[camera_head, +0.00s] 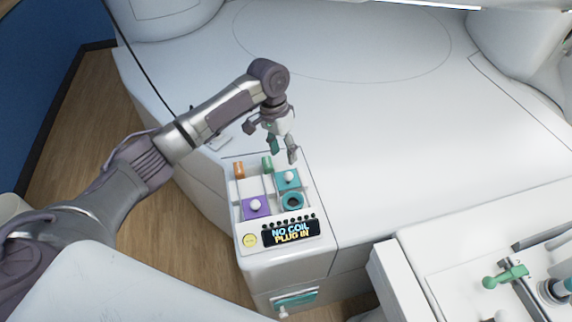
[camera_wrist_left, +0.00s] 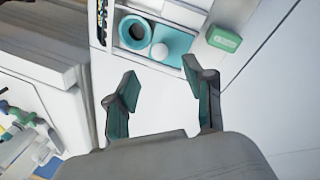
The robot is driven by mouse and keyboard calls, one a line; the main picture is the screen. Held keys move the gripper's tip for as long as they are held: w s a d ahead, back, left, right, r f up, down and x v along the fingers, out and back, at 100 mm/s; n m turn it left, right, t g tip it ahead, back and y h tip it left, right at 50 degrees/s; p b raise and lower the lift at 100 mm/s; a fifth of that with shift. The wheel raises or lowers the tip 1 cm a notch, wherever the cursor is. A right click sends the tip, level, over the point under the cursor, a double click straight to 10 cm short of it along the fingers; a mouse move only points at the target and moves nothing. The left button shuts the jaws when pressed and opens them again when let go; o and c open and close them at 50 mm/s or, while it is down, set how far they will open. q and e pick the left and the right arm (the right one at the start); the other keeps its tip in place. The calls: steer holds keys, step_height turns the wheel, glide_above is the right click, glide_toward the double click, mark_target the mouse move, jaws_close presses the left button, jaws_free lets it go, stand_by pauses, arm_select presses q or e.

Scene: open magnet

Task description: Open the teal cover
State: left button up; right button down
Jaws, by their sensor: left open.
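The teal cover (camera_head: 289,181) is a flat square with a white round knob, in the right column of a small control panel. A round teal socket (camera_head: 292,201) shows uncovered just on its near side. In the left wrist view the cover (camera_wrist_left: 178,42) and its knob lie beside the teal socket (camera_wrist_left: 136,32). My left gripper (camera_head: 283,151) is open and empty, above and just behind the cover, apart from it. In the left wrist view its fingertips (camera_wrist_left: 160,80) are spread below the knob. My right gripper is not in view.
A purple cover (camera_head: 256,207) with a white knob sits in the panel's left column. A display (camera_head: 291,231) reads "NO COIL PLUG IN". A white tray (camera_head: 455,285) with a green-handled part stands at right.

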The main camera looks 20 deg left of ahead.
arm_select(q)
steer(key=shift+w+a+r, duration=0.1)
steer(key=shift+a+r, duration=0.1)
steer(key=shift+r, duration=0.85)
steer(key=shift+w+a+r, duration=0.1)
steer(key=shift+a+r, duration=0.1)
steer(key=shift+r, duration=0.8)
steer(key=shift+s, duration=0.1)
